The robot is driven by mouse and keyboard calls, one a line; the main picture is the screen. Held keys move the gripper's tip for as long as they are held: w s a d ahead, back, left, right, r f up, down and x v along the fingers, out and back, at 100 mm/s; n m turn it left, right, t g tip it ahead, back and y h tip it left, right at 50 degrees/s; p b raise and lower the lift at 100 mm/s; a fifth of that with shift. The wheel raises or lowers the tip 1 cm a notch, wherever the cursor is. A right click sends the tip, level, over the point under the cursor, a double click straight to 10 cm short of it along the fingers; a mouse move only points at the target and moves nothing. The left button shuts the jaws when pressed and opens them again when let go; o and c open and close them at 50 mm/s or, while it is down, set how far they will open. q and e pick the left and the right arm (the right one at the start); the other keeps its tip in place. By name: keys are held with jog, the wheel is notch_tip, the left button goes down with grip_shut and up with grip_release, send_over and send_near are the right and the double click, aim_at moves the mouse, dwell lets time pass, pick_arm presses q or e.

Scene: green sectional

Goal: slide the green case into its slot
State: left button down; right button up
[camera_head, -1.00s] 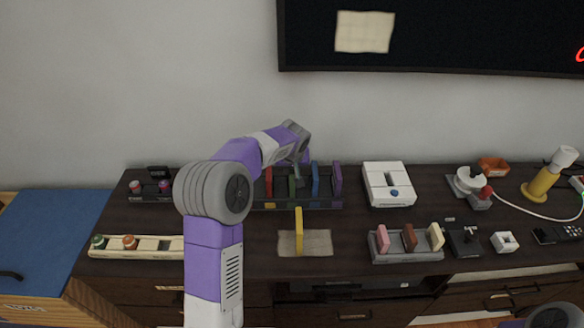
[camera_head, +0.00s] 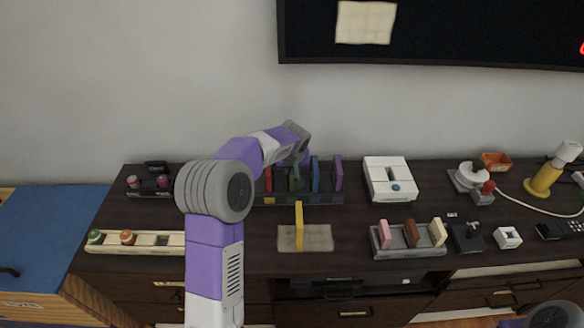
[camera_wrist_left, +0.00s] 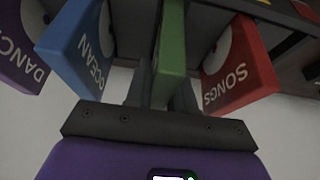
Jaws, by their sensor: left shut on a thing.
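The green case (camera_head: 292,182) stands upright in the dark rack (camera_head: 325,201), between the red case (camera_head: 268,179) and the blue case (camera_head: 315,175). My left gripper (camera_head: 297,163) comes down on it from above. In the left wrist view, the fingers of my left gripper (camera_wrist_left: 164,88) are shut on the green case (camera_wrist_left: 172,45), between the blue "OCEAN" case (camera_wrist_left: 78,45) and the red "SONGS" case (camera_wrist_left: 238,62). The case's lower end and the slot floor are hidden, so how deep it sits cannot be told. My right gripper is out of view.
The purple case (camera_head: 338,173) stands at the rack's right end. A yellow case (camera_head: 299,226) stands upright on a beige mat (camera_head: 320,238) in front. A white box (camera_head: 388,182) is right of the rack. A grey holder (camera_head: 410,251) carries pink, brown and cream pieces.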

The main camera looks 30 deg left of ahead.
pick_arm(q)
jog(key=c, duration=0.9)
grip_release()
jog(key=p+v, duration=0.2)
jog(key=v, duration=0.5)
jog(key=shift+s+d+r, duration=0.1)
jog(key=shift+s+r, duration=0.05)
jog(key=shift+r, duration=0.05)
